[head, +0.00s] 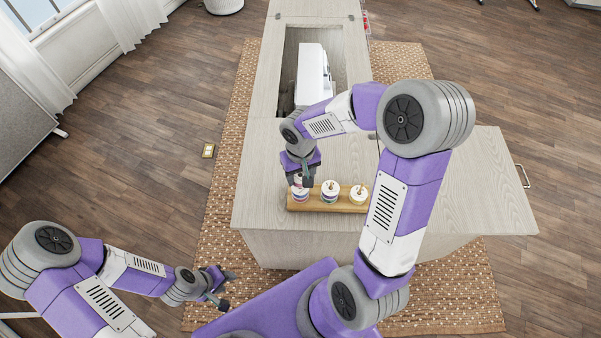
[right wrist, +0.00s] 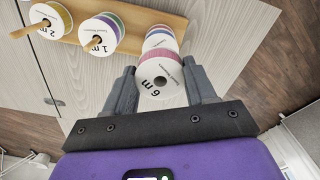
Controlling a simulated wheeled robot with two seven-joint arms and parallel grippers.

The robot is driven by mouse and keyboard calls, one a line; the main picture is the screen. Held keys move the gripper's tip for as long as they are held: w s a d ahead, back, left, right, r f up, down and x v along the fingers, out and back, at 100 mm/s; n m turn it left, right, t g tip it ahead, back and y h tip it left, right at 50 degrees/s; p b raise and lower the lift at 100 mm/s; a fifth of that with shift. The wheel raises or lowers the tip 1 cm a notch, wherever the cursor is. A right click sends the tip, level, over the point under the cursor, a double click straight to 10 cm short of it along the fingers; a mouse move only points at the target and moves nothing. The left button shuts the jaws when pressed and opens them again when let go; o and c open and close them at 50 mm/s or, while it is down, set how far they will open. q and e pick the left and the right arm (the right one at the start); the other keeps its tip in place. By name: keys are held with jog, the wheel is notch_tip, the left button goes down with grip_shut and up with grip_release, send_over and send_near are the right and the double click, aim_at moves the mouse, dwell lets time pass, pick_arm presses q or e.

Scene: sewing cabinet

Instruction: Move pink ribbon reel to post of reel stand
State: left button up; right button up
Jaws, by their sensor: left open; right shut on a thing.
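The pink ribbon reel (right wrist: 158,66), with a white face marked "6 m", is between the fingers of my right gripper (right wrist: 162,86), which is shut on it. In the head view my right gripper (head: 302,182) is above the left end of the wooden reel stand (head: 345,206). The held reel is over a stack of reels (right wrist: 160,36) at that end. No post tip shows through its face; I cannot tell whether it touches the stack. My left gripper (head: 222,287) is open and empty, away from the cabinet at lower left.
The stand's other two posts carry reels, a middle stack (head: 330,189) and a right one (head: 358,194), their post tips showing. A white sewing machine (head: 313,75) is in the cabinet recess behind. The tabletop (head: 480,190) on the right is clear.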

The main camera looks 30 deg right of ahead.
jog(key=shift+f, duration=0.15)
jog(key=shift+f+b, duration=0.35)
jog(key=shift+b, duration=0.1)
jog(key=shift+f+b, duration=0.95)
jog(key=shift+f, duration=0.05)
jog(key=o, duration=1.1)
jog(key=shift+r, duration=0.1)
notch_tip(320, 180, up, 8)
jog(key=shift+f+p, duration=0.25)
jog(key=shift+p, duration=0.85)
